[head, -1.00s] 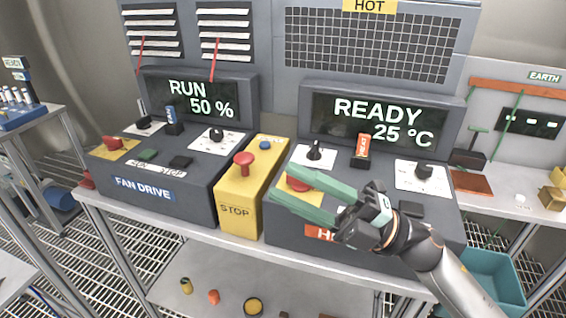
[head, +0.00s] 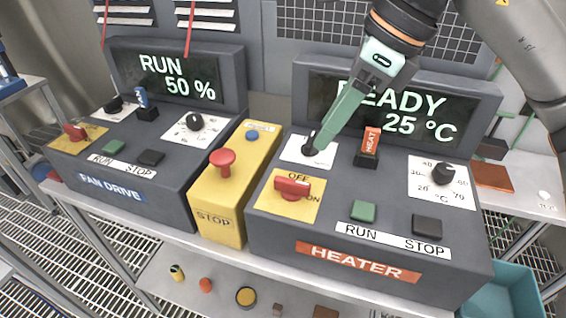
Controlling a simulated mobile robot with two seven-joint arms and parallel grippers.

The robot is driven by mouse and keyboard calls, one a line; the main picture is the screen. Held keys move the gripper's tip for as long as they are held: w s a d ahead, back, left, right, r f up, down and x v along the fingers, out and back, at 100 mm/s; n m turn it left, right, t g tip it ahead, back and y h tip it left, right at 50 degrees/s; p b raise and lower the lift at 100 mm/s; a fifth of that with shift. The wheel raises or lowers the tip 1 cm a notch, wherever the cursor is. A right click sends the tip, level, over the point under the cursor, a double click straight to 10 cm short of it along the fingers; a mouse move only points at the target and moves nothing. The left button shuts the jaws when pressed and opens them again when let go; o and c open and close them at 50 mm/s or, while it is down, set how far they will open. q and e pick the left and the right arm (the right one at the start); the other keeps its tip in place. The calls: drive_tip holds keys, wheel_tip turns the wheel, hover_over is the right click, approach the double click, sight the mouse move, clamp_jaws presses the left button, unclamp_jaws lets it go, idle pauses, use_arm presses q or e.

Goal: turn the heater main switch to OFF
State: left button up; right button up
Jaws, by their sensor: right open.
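The heater main switch (head: 292,187) is a red handle on a yellow plate, on the front left of the grey heater console (head: 380,285). Its handle lies roughly crosswise, its right end near the ON mark; the OFF mark is above it. My right gripper (head: 320,146) comes down from the top with green fingers. It is open, though the fingers overlap in this view. Its tips are by the black knob (head: 309,149) on the white plate behind the switch, apart from the red handle. I cannot tell whether they touch the knob. My left gripper is out of view.
The heater display (head: 400,110) reads READY 25 °C, partly covered by my gripper. A yellow box with a red STOP button (head: 222,160) stands left of the switch. The heater's green button (head: 363,211), black button (head: 427,225) and temperature knob (head: 443,174) lie to its right.

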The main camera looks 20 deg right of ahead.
sight(293, 181)
drive_tip(key=x, duration=0.6)
drive_tip(key=p+x, duration=0.1)
drive_tip(key=x, duration=0.5)
drive_tip(key=shift+w+d+f, duration=0.1)
drive_tip(key=shift+d+f, duration=0.05)
drive_tip(key=shift+d, duration=0.05)
clamp_jaws()
